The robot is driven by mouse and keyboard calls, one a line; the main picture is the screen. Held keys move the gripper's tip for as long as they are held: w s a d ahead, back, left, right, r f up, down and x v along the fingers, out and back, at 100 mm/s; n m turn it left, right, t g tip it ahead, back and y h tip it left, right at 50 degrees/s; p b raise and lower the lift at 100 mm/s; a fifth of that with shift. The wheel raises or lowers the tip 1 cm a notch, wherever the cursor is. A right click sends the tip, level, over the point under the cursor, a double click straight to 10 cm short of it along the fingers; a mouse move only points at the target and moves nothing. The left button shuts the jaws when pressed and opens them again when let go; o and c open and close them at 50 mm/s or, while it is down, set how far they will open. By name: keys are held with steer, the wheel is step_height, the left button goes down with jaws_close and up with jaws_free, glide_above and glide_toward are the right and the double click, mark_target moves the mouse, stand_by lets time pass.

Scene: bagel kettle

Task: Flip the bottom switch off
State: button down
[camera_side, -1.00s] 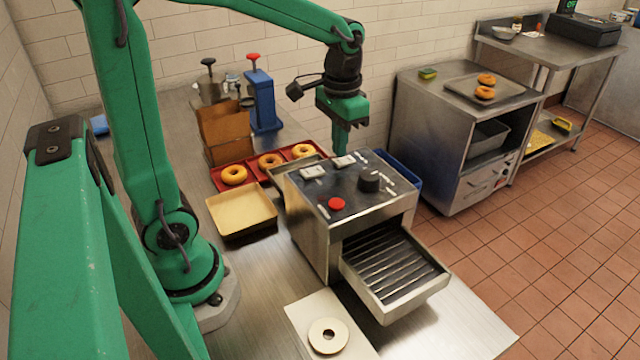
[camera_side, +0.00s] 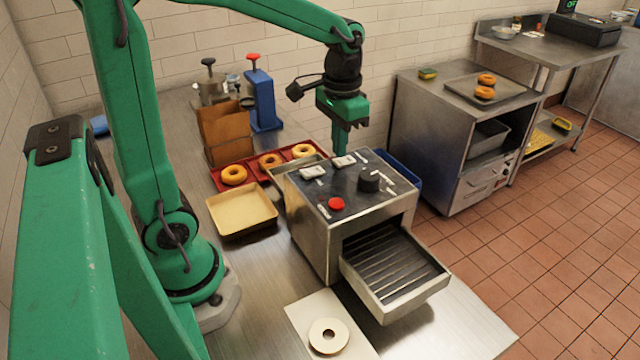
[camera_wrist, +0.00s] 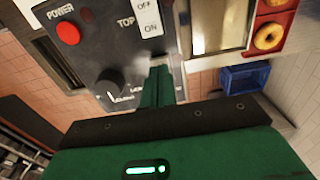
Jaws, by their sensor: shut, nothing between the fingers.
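A steel toaster with a dark top panel (camera_side: 345,188) stands in the middle of the side view. The panel has two white switches; the nearer left one (camera_side: 312,173) reads TOP with OFF and ON in the wrist view (camera_wrist: 148,18). The far right switch (camera_side: 344,162), by position the bottom one, is hidden behind my fingers in the wrist view. My gripper (camera_side: 340,152) is shut and empty, pointing down at the panel's far edge, just behind this switch. I cannot tell whether its tips touch it, or its position. My gripper also shows in the wrist view (camera_wrist: 160,72).
The red power button (camera_side: 336,204) and black knob (camera_side: 369,180) are also on the panel. A red tray with bagels (camera_side: 252,177), a tan tray (camera_side: 241,208) and a blue bin (camera_side: 405,172) stand close around the toaster.

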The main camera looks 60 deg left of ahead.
mark_target(338, 162)
steer(key=shift+f, duration=0.85)
stand_by(0.7)
steer(key=shift+r, duration=3.5)
steer(key=shift+s+r, duration=0.1)
steer(key=shift+s, duration=0.05)
steer(key=s+d+t, duration=0.3)
steer(key=s+t, duration=0.2)
steer(key=s, duration=0.6)
steer(key=shift+f+t, duration=0.3)
steer(key=shift+f, duration=0.15)
